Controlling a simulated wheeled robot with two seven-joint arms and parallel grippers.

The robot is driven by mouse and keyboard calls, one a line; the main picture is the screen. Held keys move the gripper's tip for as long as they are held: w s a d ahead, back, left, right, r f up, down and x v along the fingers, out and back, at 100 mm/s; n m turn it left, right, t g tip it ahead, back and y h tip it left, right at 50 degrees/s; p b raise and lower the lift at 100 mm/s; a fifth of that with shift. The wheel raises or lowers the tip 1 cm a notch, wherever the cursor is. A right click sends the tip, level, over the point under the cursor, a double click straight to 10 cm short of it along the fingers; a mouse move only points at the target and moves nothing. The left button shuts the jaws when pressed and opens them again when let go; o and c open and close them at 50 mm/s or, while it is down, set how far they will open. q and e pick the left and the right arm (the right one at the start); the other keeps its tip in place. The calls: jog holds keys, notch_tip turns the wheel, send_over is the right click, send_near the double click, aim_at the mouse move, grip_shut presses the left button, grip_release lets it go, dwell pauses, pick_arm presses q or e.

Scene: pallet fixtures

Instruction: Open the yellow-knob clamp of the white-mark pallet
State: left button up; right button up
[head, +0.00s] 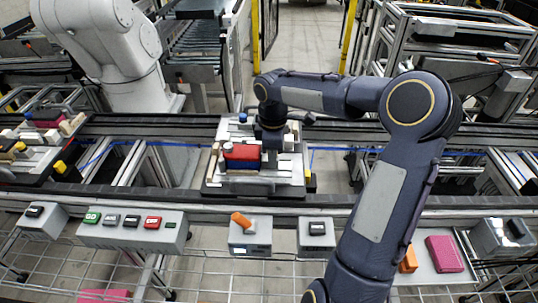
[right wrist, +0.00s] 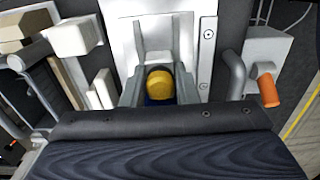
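The pallet (head: 290,190) sits on the conveyor in the middle of the head view, carrying a red block (head: 241,156) and light-coloured fixtures. I cannot make out a white mark on it. My right gripper (head: 270,150) reaches down over this pallet, just right of the red block; its fingertips are hard to see there. In the right wrist view, a yellow knob (right wrist: 160,84) with blue below it lies between the two grey fingers of my right gripper (right wrist: 160,62). The fingers are close on both sides; whether they press on it I cannot tell. My left gripper is out of view.
A blue knob (head: 243,117) stands at the pallet's back. Another loaded pallet (head: 38,165) is on the conveyor at left. A button box (head: 130,231) and an orange-handled box (head: 249,237) line the front. A white robot arm (head: 105,45) stands behind left.

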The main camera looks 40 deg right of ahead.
jog(key=shift+s+d, duration=0.1)
jog(key=shift+d, duration=0.05)
dwell(0.3)
jog(key=shift+s+d+p, duration=0.35)
jog(key=shift+s+d, duration=0.35)
jog(key=shift+d, duration=0.2)
jog(key=o, duration=0.7)
jog(key=shift+o, duration=0.2)
notch_tip(320, 180, up, 8)
jog(key=p, duration=0.7)
dwell(0.3)
